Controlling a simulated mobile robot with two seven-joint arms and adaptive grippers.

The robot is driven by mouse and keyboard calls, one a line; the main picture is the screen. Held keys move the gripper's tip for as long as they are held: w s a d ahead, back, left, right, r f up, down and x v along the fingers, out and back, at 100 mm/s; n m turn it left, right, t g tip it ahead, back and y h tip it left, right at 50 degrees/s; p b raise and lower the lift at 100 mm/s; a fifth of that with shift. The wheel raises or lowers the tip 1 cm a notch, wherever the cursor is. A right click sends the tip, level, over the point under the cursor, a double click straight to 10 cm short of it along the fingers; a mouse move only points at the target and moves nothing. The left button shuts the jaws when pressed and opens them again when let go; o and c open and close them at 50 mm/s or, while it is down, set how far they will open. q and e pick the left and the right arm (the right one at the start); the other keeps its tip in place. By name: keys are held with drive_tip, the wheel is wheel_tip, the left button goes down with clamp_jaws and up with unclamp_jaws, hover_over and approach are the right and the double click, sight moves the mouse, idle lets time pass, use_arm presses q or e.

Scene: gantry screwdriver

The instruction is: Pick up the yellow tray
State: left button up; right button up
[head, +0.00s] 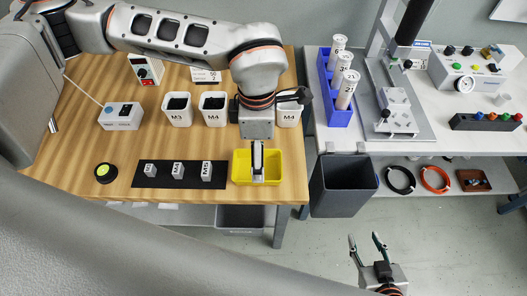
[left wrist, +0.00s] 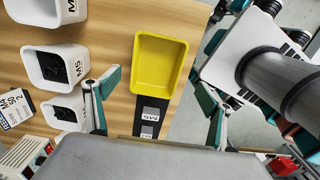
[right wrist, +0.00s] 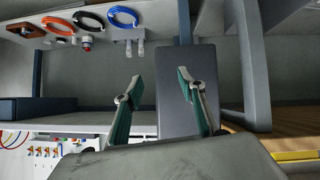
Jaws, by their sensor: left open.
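The yellow tray (head: 240,170) is a shallow, open box near the right front of the wooden table. It looks empty in the left wrist view (left wrist: 160,62). My left gripper (head: 257,171) points down over the tray and covers its middle in the head view. In the left wrist view the open fingers (left wrist: 160,90) stand on either side of the tray's near part, with nothing between them. I cannot tell their exact height above the tray. My right gripper (head: 367,243) is open and empty, low in front of the grey bin; its parted fingers also show in the right wrist view (right wrist: 159,85).
A black mat (head: 220,183) with small labelled blocks lies just left of the tray. White labelled bins (head: 177,110) stand behind. A grey bin (head: 343,188) hangs on the white bench, right of the wooden table. A round black-and-yellow item (head: 105,173) lies at the left.

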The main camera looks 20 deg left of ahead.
use_arm(q)
drive_tip(key=shift+w+f, duration=0.1)
drive_tip(key=shift+f, duration=0.15)
drive_tip(key=shift+s+f, duration=0.25)
drive_tip(key=shift+f, duration=0.85)
drive_tip(key=f, duration=0.4)
drive_tip(key=shift+w+a+b, duration=0.3)
drive_tip(key=shift+f, duration=0.4)
drive_tip(key=c, duration=1.3)
drive_tip(key=shift+o, duration=0.2)
use_arm(e)
drive_tip(key=shift+s+f, duration=0.35)
drive_tip(key=shift+s, duration=0.05)
